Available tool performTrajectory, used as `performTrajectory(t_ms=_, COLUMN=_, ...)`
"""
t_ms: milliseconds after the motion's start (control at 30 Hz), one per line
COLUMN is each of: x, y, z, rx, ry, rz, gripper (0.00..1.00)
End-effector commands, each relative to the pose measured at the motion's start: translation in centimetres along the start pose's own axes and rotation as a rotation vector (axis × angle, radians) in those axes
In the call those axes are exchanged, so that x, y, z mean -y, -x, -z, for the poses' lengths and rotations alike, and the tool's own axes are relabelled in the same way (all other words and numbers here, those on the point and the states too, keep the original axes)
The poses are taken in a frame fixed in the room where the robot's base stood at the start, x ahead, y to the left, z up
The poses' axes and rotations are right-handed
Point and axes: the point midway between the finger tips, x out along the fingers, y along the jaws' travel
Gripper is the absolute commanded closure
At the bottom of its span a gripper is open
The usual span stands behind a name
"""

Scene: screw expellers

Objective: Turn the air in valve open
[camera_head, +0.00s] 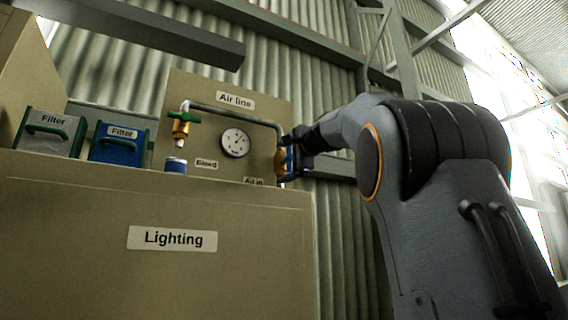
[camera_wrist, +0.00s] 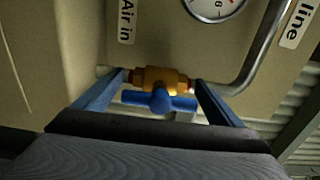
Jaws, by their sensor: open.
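The air in valve (camera_wrist: 160,80) is a brass body in the grey pipe with a blue bar handle (camera_wrist: 162,101). In the wrist view the handle lies roughly along the pipe. The brass body also shows in the head view (camera_head: 280,161), partly hidden by my gripper (camera_head: 296,162). My gripper (camera_wrist: 161,78) is open, with one finger on each side of the valve and the handle between them. Small gaps seem to show at the handle's ends; I cannot tell if either finger touches. The "Air in" label (camera_wrist: 127,20) is beside the valve.
The panel also carries a gauge (camera_head: 236,143) and a bleed valve with a green handle (camera_head: 182,122) above a blue can (camera_head: 176,166). Two filter boxes, grey (camera_head: 50,145) and blue (camera_head: 118,154), stand left. The Lighting cabinet (camera_head: 160,280) is below.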

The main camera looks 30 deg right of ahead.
Motion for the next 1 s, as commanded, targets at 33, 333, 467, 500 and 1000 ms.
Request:
performTrajectory(t_ms=33, x=0.0, y=0.5, z=0.0, rx=-0.001, ry=0.001, rz=0.001, gripper=0.11)
performTrajectory(t_ms=333, x=-0.1, y=5.1, z=0.0, rx=-0.003, ry=0.001, rz=0.002, gripper=0.11)
performTrajectory(t_ms=467, x=-0.1, y=6.7, z=0.1, rx=-0.002, ry=0.001, rz=0.002, gripper=0.11)
performTrajectory(t_ms=500, x=-0.1, y=7.0, z=0.1, rx=-0.002, ry=0.001, rz=0.001, gripper=0.11)
performTrajectory(t_ms=1000, x=0.0, y=7.6, z=0.0, rx=0.0, ry=0.001, rz=0.0, gripper=0.11)
